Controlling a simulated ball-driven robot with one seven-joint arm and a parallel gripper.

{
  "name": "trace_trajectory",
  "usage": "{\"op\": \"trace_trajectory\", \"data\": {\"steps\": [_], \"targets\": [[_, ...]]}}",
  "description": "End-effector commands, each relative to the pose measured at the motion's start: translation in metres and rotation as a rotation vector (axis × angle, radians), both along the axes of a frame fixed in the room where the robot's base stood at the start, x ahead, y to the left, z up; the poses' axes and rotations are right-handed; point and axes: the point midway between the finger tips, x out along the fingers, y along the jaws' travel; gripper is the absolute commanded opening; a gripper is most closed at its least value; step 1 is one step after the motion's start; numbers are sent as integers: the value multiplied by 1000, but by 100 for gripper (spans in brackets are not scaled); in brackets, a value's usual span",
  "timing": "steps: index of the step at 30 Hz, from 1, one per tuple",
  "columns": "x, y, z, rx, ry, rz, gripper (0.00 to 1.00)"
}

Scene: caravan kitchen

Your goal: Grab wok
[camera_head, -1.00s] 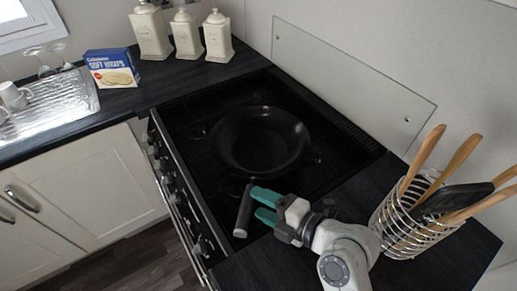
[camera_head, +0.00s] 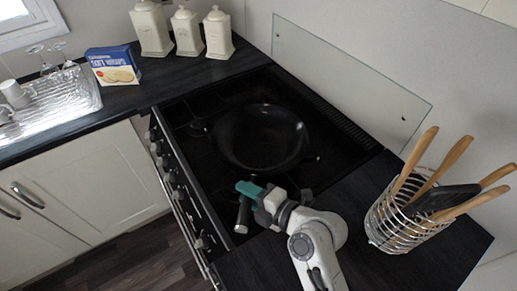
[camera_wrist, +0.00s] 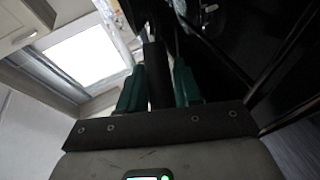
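The black wok (camera_head: 262,136) sits on the dark hob, with its handle (camera_head: 243,213) pointing toward the front edge. My gripper (camera_head: 247,190) is at the handle, with a green finger over it in the head view. In the wrist view the dark handle (camera_wrist: 158,76) stands between the two green fingers of my gripper (camera_wrist: 158,88). The fingers are close to it on both sides; whether they press on it I cannot tell. The far finger is mostly hidden in the head view.
A wire utensil holder (camera_head: 400,222) with wooden tools stands on the counter right of my arm. A glass splashback (camera_head: 345,70) rises behind the hob (camera_head: 200,140). Canisters (camera_head: 186,32), a wraps box (camera_head: 113,66) and a drainer (camera_head: 60,95) stand on the left counter.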

Motion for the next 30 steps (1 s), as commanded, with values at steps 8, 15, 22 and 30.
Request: {"op": "trace_trajectory", "data": {"steps": [8, 15, 22, 30], "targets": [[0, 0, 0, -1, 1, 0, 5], [0, 0, -1, -1, 1, 0, 0], [0, 0, -1, -2, 1, 0, 0], [0, 0, -1, -2, 1, 0, 0]]}}
